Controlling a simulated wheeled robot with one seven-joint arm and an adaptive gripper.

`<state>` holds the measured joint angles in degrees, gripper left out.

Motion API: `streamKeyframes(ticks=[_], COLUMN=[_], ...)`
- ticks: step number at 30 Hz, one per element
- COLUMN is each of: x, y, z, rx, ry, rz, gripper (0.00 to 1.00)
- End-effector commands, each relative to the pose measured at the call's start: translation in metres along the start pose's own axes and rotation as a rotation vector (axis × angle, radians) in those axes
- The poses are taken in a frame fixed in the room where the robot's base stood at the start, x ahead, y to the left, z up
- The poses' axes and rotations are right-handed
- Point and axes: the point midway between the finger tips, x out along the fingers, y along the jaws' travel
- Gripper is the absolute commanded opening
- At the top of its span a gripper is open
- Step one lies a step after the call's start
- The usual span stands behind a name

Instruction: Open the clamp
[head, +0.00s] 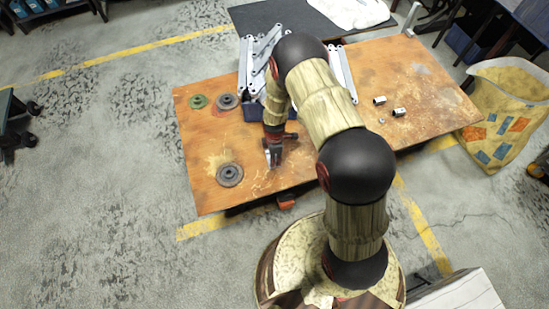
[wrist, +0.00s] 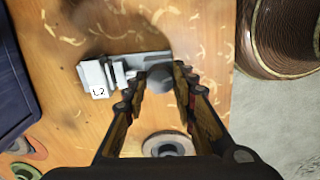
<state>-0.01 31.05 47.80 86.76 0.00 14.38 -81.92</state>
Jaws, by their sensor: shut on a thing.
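The clamp appears to be the grey metal device (wrist: 92,74) in the wrist view, with a white "L2" label and a flat bar along the wooden tabletop. A dark rounded part at its right end sits between my fingertips. My gripper (wrist: 160,82) is shut on this part, with a finger on either side. In the head view my gripper (head: 273,156) is low over the table's near half, and my arm and fingers hide most of the clamp. The clamp's jaw opening cannot be made out.
The wooden table (head: 330,165) holds a dark grey disc (head: 229,174), another grey disc (head: 227,101) and a green disc (head: 198,101). A dark blue bin (wrist: 14,90) lies left in the wrist view. Grey brackets (head: 343,72) stand behind.

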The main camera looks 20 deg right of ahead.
Motion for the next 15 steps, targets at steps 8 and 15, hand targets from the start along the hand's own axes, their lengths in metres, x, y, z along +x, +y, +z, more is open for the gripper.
streamKeyframes(ticks=[8, 15], x=[0.0000, 0.0001], y=[-0.0004, -0.0004], z=[0.0002, 0.0003], rx=[-0.348, -0.653], ry=[0.000, 0.000], rz=[-0.001, -0.001], gripper=[0.01, 0.01])
